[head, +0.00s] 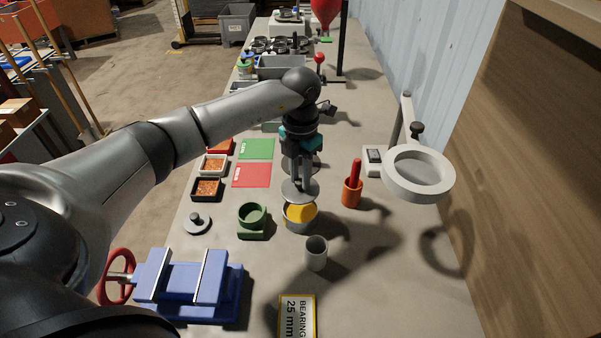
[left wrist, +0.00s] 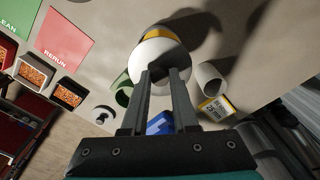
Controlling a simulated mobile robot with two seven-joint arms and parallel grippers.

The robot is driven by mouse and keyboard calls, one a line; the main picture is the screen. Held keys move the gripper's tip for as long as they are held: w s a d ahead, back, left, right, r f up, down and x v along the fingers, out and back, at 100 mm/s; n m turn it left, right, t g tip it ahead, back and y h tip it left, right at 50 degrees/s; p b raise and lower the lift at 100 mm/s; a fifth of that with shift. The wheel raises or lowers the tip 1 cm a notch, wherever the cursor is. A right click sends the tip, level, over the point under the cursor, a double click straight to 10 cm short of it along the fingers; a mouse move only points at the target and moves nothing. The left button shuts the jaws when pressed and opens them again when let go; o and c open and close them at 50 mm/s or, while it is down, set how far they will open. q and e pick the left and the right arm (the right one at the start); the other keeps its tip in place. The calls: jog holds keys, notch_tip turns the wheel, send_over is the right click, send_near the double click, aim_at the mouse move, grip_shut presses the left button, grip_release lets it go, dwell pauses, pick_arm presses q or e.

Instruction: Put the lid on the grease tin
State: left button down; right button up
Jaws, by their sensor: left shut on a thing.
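The grease tin (head: 301,224) is a grey round tin, open at the top, with yellow grease (head: 300,213) inside. My left gripper (head: 299,181) is shut on the lid (head: 312,194), a flat grey disc, and holds it above the far side of the tin. The lid is apart from the tin's rim and leaves the near part of the grease uncovered. In the left wrist view the lid (left wrist: 154,58) is pale, held at the fingertips, and hides most of the tin; a strip of yellow grease (left wrist: 172,33) shows past its edge. My right gripper is not in view.
A green cup-shaped holder (head: 252,218) stands left of the tin, a grey cup (head: 316,253) in front. An orange pot with a red-handled tool (head: 352,192) and a ring magnifier (head: 419,174) are right. A grey knobbed disc (head: 197,222) and blue vise (head: 192,283) lie left.

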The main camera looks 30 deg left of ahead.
pick_arm(q)
notch_tip(320, 180, down, 2)
jog(key=shift+f+b, duration=0.25)
jog(key=shift+b, duration=0.55)
jog(key=shift+f+b, duration=1.65)
jog(key=shift+f, duration=0.5)
jog(key=shift+w, duration=0.1)
jog(key=c, duration=0.6)
grip_release()
notch_tip(320, 180, up, 15)
jog(key=shift+w+r+p, duration=0.1)
jog(key=shift+r+p, duration=0.05)
jog(key=shift+p, duration=0.35)
